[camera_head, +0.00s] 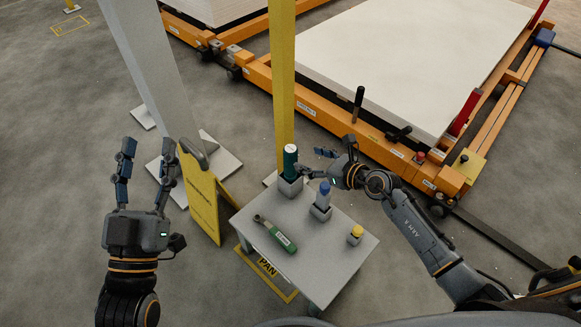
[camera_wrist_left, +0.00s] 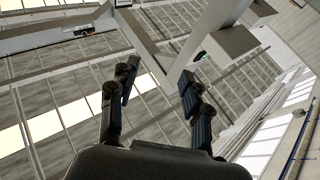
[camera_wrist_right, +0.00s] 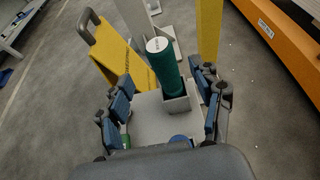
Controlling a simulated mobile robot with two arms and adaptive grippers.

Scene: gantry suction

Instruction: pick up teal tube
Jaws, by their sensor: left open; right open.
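The teal tube (camera_head: 290,163) stands upright in a grey square holder (camera_head: 289,188) at the back left of the small grey table (camera_head: 325,262). In the right wrist view the tube (camera_wrist_right: 164,72) with its white top rises between and beyond the fingers. My right gripper (camera_head: 313,162) is open just right of the tube, its fingers pointing toward it; the right wrist view shows the open fingers (camera_wrist_right: 163,92) with nothing held. My left gripper (camera_head: 145,160) is open and empty, raised left of the table, fingers up.
On the table are a blue-topped bottle (camera_head: 323,196) in a holder, a green-handled tool (camera_head: 275,233) and a small yellow-topped item (camera_head: 355,234). An orange frame (camera_head: 330,115) carries white sheets beyond.

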